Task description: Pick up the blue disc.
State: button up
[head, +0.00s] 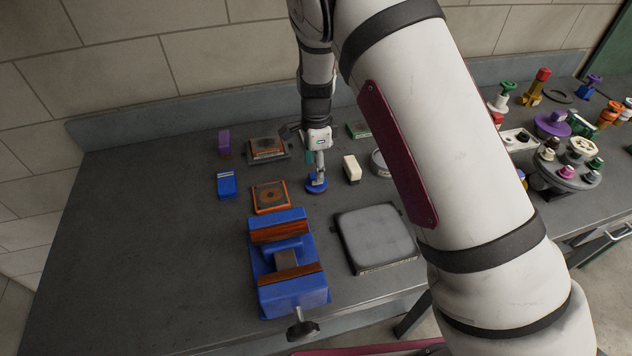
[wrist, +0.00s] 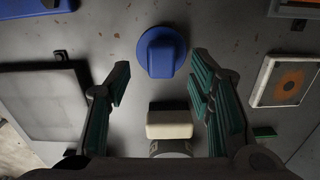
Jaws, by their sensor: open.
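The blue disc (head: 316,187) lies flat on the grey bench, partly covered by my gripper in the head view. In the wrist view the blue disc (wrist: 178,65) is round with a raised blue block-like grip on top. My gripper (wrist: 161,72) is open and empty. It points down at the bench, and the disc appears near the gap between its fingertips, toward the top of the picture. I cannot tell the exact height of the fingertips above the disc.
A white block (head: 352,168) stands right of the disc; it is between the fingers in the wrist view (wrist: 169,125). A blue vise (head: 289,290), grey plate (head: 376,238), orange-framed tile (head: 270,196) and blue block (head: 226,186) surround it. The bench's left side is clear.

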notch_tip(320, 180, down, 4)
jog(key=shift+w+f+b, duration=0.15)
jog(key=shift+f+b, duration=0.05)
jog(key=shift+b, duration=0.3)
grip_shut()
jog(key=shift+r, duration=0.1)
